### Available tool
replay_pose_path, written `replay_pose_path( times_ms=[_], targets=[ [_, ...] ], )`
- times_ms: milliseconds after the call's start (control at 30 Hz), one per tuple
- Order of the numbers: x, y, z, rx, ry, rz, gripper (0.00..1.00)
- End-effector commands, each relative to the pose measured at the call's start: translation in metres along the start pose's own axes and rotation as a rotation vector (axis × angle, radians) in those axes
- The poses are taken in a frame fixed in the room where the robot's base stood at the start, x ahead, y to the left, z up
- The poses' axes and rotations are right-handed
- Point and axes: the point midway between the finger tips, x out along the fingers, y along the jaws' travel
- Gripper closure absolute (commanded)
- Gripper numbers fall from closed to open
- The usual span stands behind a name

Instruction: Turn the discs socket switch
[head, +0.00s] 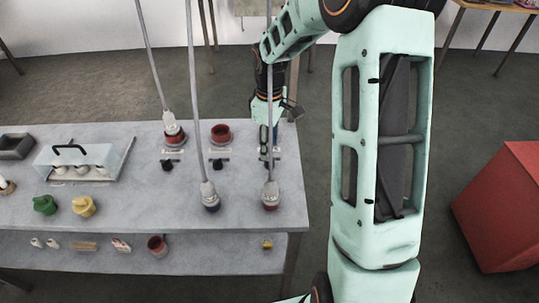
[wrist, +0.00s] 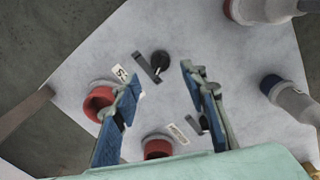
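My gripper (head: 270,128) reaches down over the back right of the grey table. In the wrist view my gripper (wrist: 160,76) is open, its two blue-padded fingers apart with nothing between the tips. A dark switch (wrist: 159,62) with a round knob and bar lies ahead, roughly between the fingertips. Beside it are a small white label (wrist: 120,73), too small to read surely, and a red socket (wrist: 91,103), partly behind the left finger. A second red socket (wrist: 157,149) has a label (wrist: 178,133) and a switch (wrist: 203,123) partly behind the right finger.
Plugs on hanging cables sit in a red socket (head: 173,138), a blue socket (head: 211,208) and another red socket (head: 270,206). A clear case (head: 117,160), green and yellow pieces (head: 45,205) and a lower shelf (head: 205,255) are left and below. A red box (head: 500,205) stands right.

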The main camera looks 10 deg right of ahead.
Motion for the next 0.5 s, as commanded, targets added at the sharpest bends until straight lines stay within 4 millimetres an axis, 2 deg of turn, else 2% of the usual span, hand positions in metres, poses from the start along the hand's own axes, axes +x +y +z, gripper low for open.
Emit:
replay_pose_path(
  times_ms=[33,200,333,500],
  targets=[
    [-0.013,0.001,-0.001,0.0,0.002,0.004,0.6],
    [-0.043,0.001,0.0,0.0,0.001,0.003,0.6],
    [-0.056,0.0,0.0,-0.001,0.0,0.001,0.6],
    [-0.061,0.0,0.0,-0.001,0.0,0.0,0.6]
  ],
)
